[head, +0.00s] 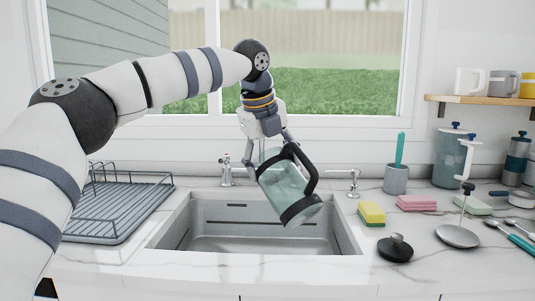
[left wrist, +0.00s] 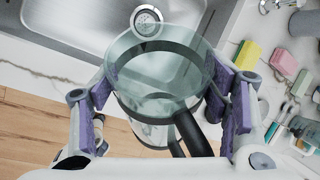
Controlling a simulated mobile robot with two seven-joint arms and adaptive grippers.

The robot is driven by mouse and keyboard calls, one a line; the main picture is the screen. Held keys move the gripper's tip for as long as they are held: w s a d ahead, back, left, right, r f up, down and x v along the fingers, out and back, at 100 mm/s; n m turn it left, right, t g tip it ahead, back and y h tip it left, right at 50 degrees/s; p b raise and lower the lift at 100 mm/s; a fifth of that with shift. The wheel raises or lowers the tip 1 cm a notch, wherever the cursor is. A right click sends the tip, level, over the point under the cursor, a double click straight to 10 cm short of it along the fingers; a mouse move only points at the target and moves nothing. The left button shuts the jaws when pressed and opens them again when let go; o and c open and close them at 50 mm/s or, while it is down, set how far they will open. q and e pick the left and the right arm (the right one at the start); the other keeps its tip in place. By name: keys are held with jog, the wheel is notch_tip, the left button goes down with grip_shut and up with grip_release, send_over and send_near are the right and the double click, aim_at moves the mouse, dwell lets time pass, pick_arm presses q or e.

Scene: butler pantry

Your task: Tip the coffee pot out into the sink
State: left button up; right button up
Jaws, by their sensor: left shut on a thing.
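The coffee pot (head: 285,188) is clear, slightly green glass with dark bands and a black handle. It hangs tilted above the sink (head: 190,222), with its dark-banded end lower and toward the right. My left gripper (head: 268,150) is shut on the pot's body from above. In the left wrist view the pot (left wrist: 155,72) sits between the purple-padded fingers of my left gripper (left wrist: 165,108), handle toward the camera. I see no liquid stream, and cannot tell whether anything is inside. My right gripper is not in view.
A tap (head: 226,170) stands behind the sink, a dish rack (head: 118,205) to its left. To the right are a yellow sponge (head: 371,212), a black round lid-like piece (head: 395,248), a plunger-like stand (head: 458,236) and a utensil cup (head: 396,180).

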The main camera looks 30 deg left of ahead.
aim_at(277, 177)
pick_arm(q)
jog(key=f+y, duration=0.1)
jog(key=d+m+t+y, duration=0.1)
jog(key=y, duration=0.1)
jog(key=s+d+f+t+y, duration=0.1)
jog(key=y, duration=0.1)
jog(key=shift+f, duration=0.3)
jog(key=r+t+y, duration=0.1)
jog(key=r+m+t+y, duration=0.1)
jog(key=y, duration=0.1)
jog(key=shift+w+a+r+y, duration=0.15)
jog(key=shift+w+r+y, duration=0.05)
jog(key=shift+r+y, duration=0.1)
jog(key=shift+r+t+y, duration=0.3)
jog(key=shift+r+y, duration=0.1)
jog(key=shift+y, duration=0.1)
jog(key=shift+f, duration=0.1)
